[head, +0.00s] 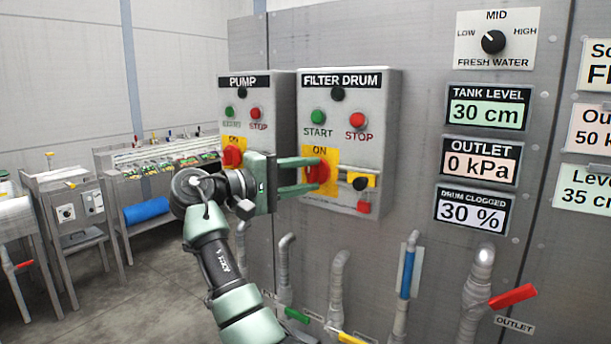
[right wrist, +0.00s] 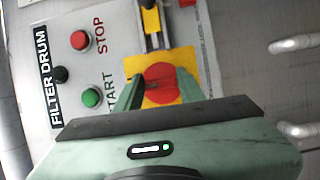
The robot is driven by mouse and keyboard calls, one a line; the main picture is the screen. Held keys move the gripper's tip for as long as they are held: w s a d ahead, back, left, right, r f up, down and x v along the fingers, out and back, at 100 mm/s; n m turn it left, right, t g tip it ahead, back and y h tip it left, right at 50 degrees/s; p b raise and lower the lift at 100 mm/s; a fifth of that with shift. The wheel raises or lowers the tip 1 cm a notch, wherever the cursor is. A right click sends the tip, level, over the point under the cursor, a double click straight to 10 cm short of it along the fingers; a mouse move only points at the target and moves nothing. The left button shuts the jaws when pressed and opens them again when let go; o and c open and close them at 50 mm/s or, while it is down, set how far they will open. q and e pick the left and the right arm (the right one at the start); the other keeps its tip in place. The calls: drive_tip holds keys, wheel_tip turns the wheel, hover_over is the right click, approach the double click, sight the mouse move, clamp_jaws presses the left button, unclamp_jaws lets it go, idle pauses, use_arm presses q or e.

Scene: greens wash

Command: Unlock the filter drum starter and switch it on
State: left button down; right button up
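The filter drum starter (head: 343,110) is a grey wall box with a green START button (head: 318,117), a red STOP button (head: 357,120) and a red rotary switch (head: 318,172) on a yellow ON plate. The switch also shows in the right wrist view (right wrist: 161,84). A yellow slide with a black knob (head: 360,184) sits right of the switch, and a red padlock-like piece (head: 364,207) is below it. My right gripper (head: 312,175) is open, its fingers on either side of the red switch. Contact with it is unclear. My left gripper is out of view.
The similar PUMP starter box (head: 255,95) is close on the left, partly behind my gripper. Gauges and the fresh water dial (head: 493,42) are on the panel to the right. Pipes with valve handles, including a red one (head: 513,297), stick out below.

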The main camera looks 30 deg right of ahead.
drive_tip(key=o, duration=0.4)
drive_tip(key=shift+w+d+r, duration=0.1)
drive_tip(key=shift+r, duration=0.1)
drive_tip(key=shift+c, duration=0.2)
drive_tip(key=shift+d+f, duration=0.1)
drive_tip(key=shift+f, duration=0.05)
drive_tip(key=a+b, duration=0.1)
drive_tip(key=a, duration=0.6)
drive_tip(key=shift+a, duration=0.4)
drive_tip(key=shift+w, duration=0.1)
